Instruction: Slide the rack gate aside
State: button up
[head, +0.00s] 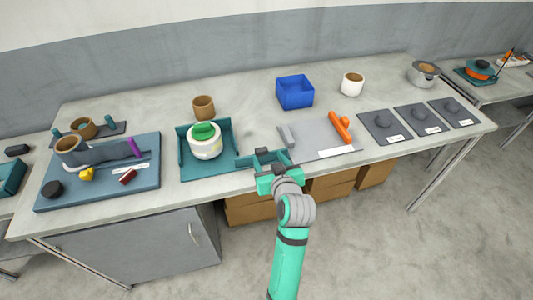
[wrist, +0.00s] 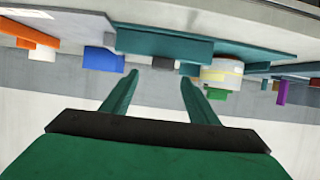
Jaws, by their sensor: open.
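The teal rack (head: 184,168) stands left of my gripper in the head view, with a white round container with a green top (head: 205,142) in it. A low teal bar, which looks like the rack gate (head: 245,161), runs from the rack's right side to my gripper. In the wrist view a teal block that looks like the gate (wrist: 163,44) lies beyond the fingertips. My gripper (head: 271,166) is at the table's front edge. In the wrist view its fingers (wrist: 160,77) are apart with nothing held. Whether a finger touches the gate is unclear.
A grey board (head: 310,136) with an orange handle-like piece (head: 340,127) lies to the right. A blue box (head: 295,92) and brown cup (head: 203,107) stand behind. A blue-grey tray (head: 100,192) with small parts is at left. Bare tabletop lies behind the gate.

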jog(key=shift+v, duration=1.3)
jog(key=shift+a, duration=0.15)
jog(key=s+d+f+m+t+h, duration=0.1)
jog(key=s+d+f+m+h, duration=0.1)
jog(key=s+f, duration=0.65)
jog(key=s+d+f+m+h, duration=0.1)
jog(key=s+f+h, duration=0.1)
jog(key=s+f, duration=0.65)
jog(key=s+r, duration=0.3)
jog(key=s, duration=0.9)
jog(key=s+r+t, duration=0.1)
jog(key=s+r, duration=0.3)
jog(key=s, duration=0.8)
jog(key=shift+a+m+t, duration=0.3)
jog(key=shift+a+m, duration=0.1)
jog(key=shift+a, duration=0.1)
